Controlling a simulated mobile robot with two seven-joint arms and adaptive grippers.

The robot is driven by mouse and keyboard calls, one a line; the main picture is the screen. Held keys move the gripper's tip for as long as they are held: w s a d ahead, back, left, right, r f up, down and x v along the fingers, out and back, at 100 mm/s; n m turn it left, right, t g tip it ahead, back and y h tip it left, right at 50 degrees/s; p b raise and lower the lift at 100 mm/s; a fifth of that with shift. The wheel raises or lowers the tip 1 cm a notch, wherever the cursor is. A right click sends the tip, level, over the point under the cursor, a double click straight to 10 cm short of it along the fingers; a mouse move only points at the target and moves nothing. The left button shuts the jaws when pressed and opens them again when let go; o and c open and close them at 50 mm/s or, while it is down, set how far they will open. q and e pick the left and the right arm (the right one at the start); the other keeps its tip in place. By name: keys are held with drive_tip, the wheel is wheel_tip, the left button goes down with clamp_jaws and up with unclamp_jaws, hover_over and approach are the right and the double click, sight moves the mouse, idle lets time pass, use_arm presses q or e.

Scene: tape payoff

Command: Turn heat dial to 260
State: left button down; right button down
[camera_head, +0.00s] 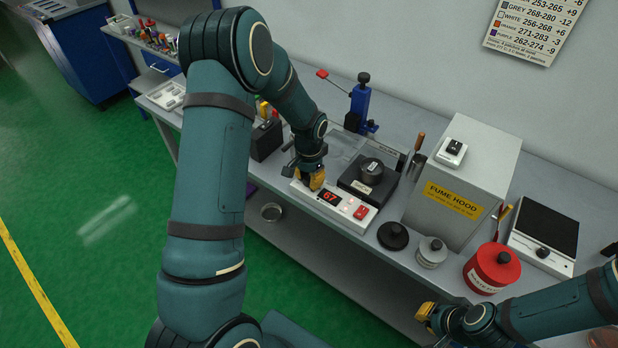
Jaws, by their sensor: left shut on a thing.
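The heating unit (345,211) is a white box on the bench with a red display (330,197) that reads 67 and a red button (361,212) to its right. A dark plate carrying a dark round pot (371,171) sits behind the display. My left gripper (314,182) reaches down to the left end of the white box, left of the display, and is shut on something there. The heat dial is hidden by its fingers, so its pointer cannot be read. My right gripper (427,313) is at the lower right, away from the heating unit; its finger gap is not clear.
A grey fume hood (465,172) stands right of the heating unit. A black lid (393,236), a grey weight-like pot (432,252) and a red canister (492,268) line the front edge. A blue press (360,103) stands behind. A wall chart (527,27) hangs at upper right.

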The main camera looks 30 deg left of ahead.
sight(309, 177)
use_arm(q)
drive_tip(key=shift+f, duration=0.1)
drive_tip(key=c, duration=0.6)
unclamp_jaws()
wheel_tip(309, 177, up, 12)
idle(0.6)
